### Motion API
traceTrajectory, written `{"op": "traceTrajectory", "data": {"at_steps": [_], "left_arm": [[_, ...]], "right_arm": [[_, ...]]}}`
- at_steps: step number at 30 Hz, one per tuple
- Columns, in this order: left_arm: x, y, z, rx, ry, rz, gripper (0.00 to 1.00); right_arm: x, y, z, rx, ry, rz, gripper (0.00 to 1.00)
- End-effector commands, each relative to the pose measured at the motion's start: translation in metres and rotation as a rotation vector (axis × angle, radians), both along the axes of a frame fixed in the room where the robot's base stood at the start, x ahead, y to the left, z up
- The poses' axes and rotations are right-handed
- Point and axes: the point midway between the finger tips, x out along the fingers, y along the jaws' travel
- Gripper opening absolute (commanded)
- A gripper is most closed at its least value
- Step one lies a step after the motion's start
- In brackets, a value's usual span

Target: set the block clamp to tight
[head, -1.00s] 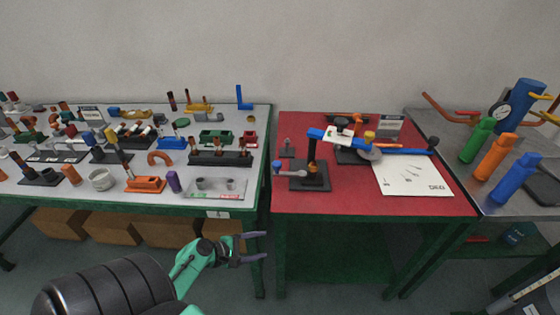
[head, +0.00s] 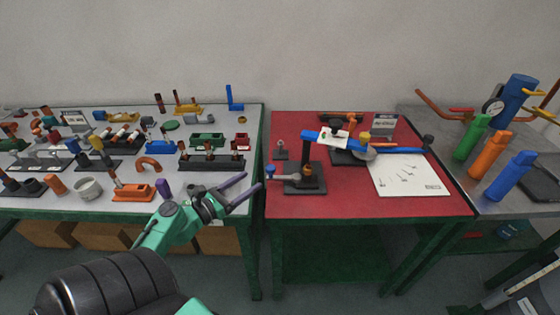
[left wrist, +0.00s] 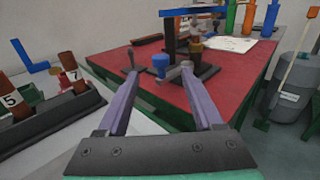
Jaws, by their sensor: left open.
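On the red table (head: 290,207) stands a black-based stand (head: 310,183) with a dark post and a copper-coloured part (head: 308,171). A grey handle (head: 288,177) with a blue knob (head: 271,170) reaches left from it; I take this to be the block clamp, though no label shows. My left gripper (head: 253,182) is open and empty, just left of the blue knob, over the gap between tables. In the left wrist view the blue knob (left wrist: 160,66) appears between and beyond the fingertips (left wrist: 161,80). Whether they touch it cannot be told. My right gripper is not in view.
A blue bar (head: 375,147) runs above the red table, with a white sheet (head: 410,175) at right. A small dark upright part (head: 280,150) stands behind the knob. The left table (head: 240,190) is crowded with parts.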

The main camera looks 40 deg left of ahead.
Motion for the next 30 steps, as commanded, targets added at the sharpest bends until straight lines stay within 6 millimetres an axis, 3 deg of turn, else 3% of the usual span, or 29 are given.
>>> {"op": "traceTrajectory", "data": {"at_steps": [12,17,24,25,30], "left_arm": [[0.106,-0.014,0.003,0.007,-0.002,-0.002,0.68],[0.124,-0.017,0.001,0.006,0.0,-0.002,0.68],[0.126,-0.018,0.0,0.007,0.002,-0.002,0.68],[0.126,-0.018,0.0,0.007,0.002,-0.002,0.64],[0.126,-0.018,0.0,0.007,0.001,-0.002,0.0]], "right_arm": [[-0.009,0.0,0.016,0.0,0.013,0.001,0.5],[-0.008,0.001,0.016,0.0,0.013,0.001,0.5],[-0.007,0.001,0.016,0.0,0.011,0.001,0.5],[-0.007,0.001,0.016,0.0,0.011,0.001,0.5],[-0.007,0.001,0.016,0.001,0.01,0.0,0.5]]}}
